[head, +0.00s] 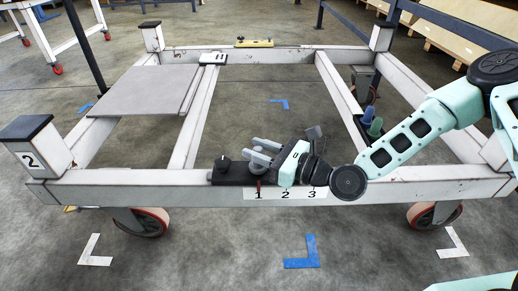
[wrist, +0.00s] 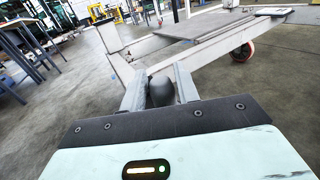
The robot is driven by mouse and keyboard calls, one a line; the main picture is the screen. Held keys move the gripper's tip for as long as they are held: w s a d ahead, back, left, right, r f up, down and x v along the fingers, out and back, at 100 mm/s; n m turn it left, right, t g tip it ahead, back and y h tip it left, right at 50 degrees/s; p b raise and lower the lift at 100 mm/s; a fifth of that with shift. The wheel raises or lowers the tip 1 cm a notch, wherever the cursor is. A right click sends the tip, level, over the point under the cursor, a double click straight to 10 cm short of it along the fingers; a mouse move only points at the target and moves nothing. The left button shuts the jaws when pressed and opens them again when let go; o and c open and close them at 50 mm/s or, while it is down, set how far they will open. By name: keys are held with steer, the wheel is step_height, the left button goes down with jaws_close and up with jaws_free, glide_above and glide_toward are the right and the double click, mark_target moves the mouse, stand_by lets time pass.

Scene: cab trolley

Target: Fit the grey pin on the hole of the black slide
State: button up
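My gripper (head: 259,154) is low over the front beam of the trolley, tilted with its fingers pointing left. In the wrist view the grey pin (wrist: 160,93) shows as a dark rounded piece between the two fingers, with a finger against each side. The black slide (head: 233,174) lies on top of the front beam, just below and left of the fingers in the head view. A dark knob (head: 223,164) stands at its left end. The hole is not visible, and I cannot tell whether the pin touches the slide.
A white strip marked 1, 2, 3 (head: 286,193) is on the beam's front face. Green and blue pegs (head: 375,127) stand in a dark holder on the right rail. A grey panel (head: 145,90) covers the left part. A yellow piece (head: 254,43) sits on the far beam.

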steer(key=shift+o, duration=1)
steer(key=shift+d, duration=0.1)
